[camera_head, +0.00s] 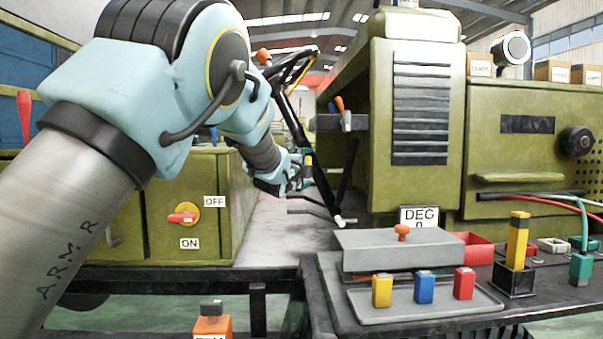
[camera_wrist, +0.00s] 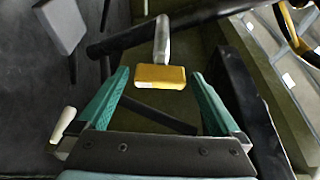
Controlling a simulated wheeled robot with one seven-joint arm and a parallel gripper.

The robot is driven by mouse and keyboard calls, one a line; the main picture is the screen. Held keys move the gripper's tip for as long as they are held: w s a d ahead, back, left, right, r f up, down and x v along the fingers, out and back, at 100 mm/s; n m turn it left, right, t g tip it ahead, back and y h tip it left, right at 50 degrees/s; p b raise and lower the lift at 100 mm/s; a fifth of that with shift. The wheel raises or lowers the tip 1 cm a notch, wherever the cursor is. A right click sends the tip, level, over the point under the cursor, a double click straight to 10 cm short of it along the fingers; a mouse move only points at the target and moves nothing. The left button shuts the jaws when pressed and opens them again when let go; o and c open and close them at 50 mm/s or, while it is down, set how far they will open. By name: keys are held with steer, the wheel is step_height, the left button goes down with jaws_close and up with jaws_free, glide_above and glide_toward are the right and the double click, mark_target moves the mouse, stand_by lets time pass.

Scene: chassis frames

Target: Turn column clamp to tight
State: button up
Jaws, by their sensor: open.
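A lever with a flat yellow grip (camera_wrist: 160,77) on a metal stem shows in the wrist view, and I take it for the column clamp. It hangs from a dark bar (camera_wrist: 160,25). My gripper (camera_wrist: 160,72) is open, with one teal finger on each side of the yellow grip and a gap on both sides. In the head view my gripper (camera_head: 298,172) is beside the dark slanted frame, left of the green column. A small yellow patch (camera_head: 308,160) shows at its fingers. No lettering for tight or loose is readable there.
A white-tipped rod (camera_head: 339,221) sticks out below my gripper and shows near the left finger (camera_wrist: 62,125). An orange-tipped lever (camera_head: 342,110) stands higher on the column. A grey box (camera_head: 380,245) and several coloured blocks are on the front bench. A red-handled switch (camera_head: 183,217) is left.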

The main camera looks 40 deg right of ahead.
steer(key=v, duration=0.6)
steer(key=shift+b, duration=0.3)
